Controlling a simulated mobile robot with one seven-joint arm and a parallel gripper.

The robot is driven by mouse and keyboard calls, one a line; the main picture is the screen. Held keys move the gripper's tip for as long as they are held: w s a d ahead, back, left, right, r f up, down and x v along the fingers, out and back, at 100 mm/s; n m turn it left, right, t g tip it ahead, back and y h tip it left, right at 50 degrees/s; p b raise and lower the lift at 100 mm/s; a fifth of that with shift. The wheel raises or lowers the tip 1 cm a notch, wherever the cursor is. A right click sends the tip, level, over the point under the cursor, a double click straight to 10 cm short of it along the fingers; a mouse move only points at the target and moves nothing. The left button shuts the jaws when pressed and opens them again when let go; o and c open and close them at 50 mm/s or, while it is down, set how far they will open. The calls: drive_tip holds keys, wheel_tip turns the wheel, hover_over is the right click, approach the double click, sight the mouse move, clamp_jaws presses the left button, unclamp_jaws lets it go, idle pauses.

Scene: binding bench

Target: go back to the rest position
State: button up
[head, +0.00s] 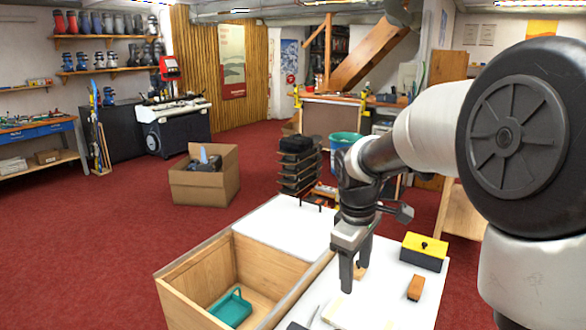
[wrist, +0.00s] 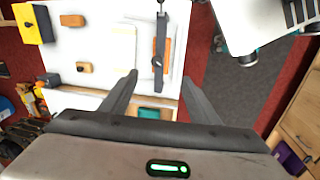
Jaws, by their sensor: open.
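My gripper (head: 354,285) is open and empty, pointing down over the white bench top (head: 385,305) in the head view. In the wrist view my gripper (wrist: 160,88) shows its two dark fingers spread wide apart with nothing between them. The bench top (wrist: 90,98) lies below the fingers. A small tan block (head: 361,271) sits on the bench close by the fingers in the head view; whether they touch cannot be told.
A yellow and black box (head: 424,252) and a brown block (head: 415,288) stand on the bench to the right. An open wooden bin (head: 190,290) at the left holds a teal tray (head: 231,309). Black stacked trays (head: 298,165) stand behind. Red carpet at left is mostly clear, with a cardboard box (head: 205,188).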

drive_tip(key=s+r+m+t+p, duration=0.2)
drive_tip(key=s+r+m, duration=0.3)
drive_tip(key=s+r, duration=0.3)
drive_tip(key=s+r+m+t+y+p, duration=0.1)
drive_tip(key=s+r+m+p, duration=0.3)
drive_tip(key=s, duration=0.9)
wheel_tip(320, 180, up, 4)
drive_tip(key=shift+s+f+m+t+p, duration=0.15)
drive_tip(key=shift+s+m+t+p, duration=0.2)
drive_tip(key=shift+m+t, duration=0.25)
